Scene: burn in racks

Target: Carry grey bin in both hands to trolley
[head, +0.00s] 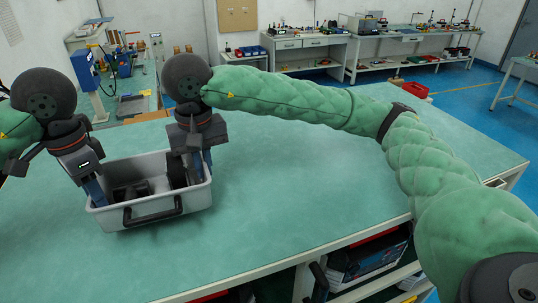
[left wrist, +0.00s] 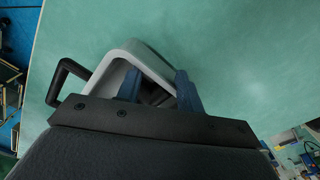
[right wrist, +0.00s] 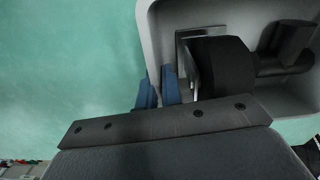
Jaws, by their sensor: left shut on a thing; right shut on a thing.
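The grey bin (head: 197,200) sits at the left of the green-topped table, with a black handle (head: 152,211) on its near side. Black parts (head: 140,190) lie inside it; their exact shapes are partly hidden. My left gripper (head: 96,190) is shut on the bin's left wall, and the bin's grey rim (left wrist: 106,76) shows at its fingers in the left wrist view. My right gripper (head: 197,162) is shut on the right wall. In the right wrist view, the blue fingers are close together at the rim (right wrist: 148,42), beside a black cylindrical part (right wrist: 225,68). I cannot tell whether the bin's base touches the table.
The green tabletop (head: 290,190) is clear to the right of the bin. Shelves with boxes (head: 370,255) are under its near edge. Benches (head: 310,42) line the back wall. A red tray (head: 416,90) is beyond the table. No trolley is clearly identifiable.

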